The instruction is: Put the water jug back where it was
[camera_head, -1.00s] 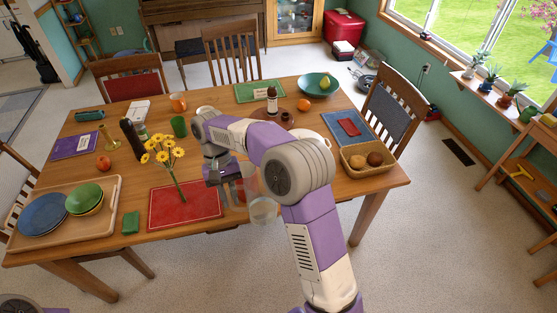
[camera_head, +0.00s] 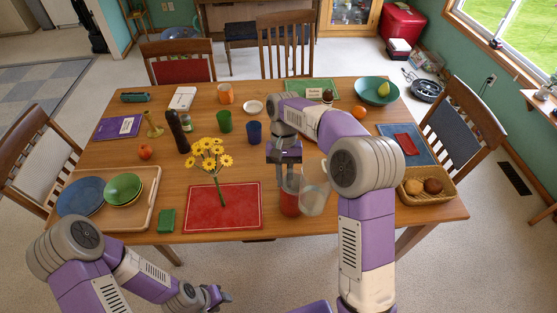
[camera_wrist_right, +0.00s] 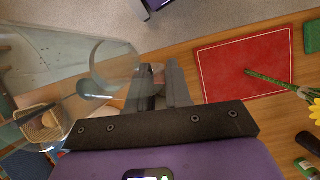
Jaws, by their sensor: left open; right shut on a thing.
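The clear water jug (camera_head: 314,192) is held by my right gripper (camera_head: 285,178) near the table's front edge, right of the red placemat (camera_head: 224,208). In the right wrist view the jug (camera_wrist_right: 60,62) fills the upper left, and the fingers (camera_wrist_right: 160,75) are shut at its side. The exact grip is hard to see through the clear wall. I cannot tell whether its base touches the table. A reddish thing (camera_head: 289,201) shows just below the gripper, partly hidden. My left gripper (camera_head: 219,296) is open and empty, low in front of the table.
Yellow flowers (camera_head: 212,158) lie over the red placemat. A blue cup (camera_head: 254,132) and green cup (camera_head: 224,121) stand behind. A bread basket (camera_head: 426,187) is at the right. A wooden tray (camera_head: 146,212) with plate and bowls is at the left. Chairs surround the table (camera_head: 330,232).

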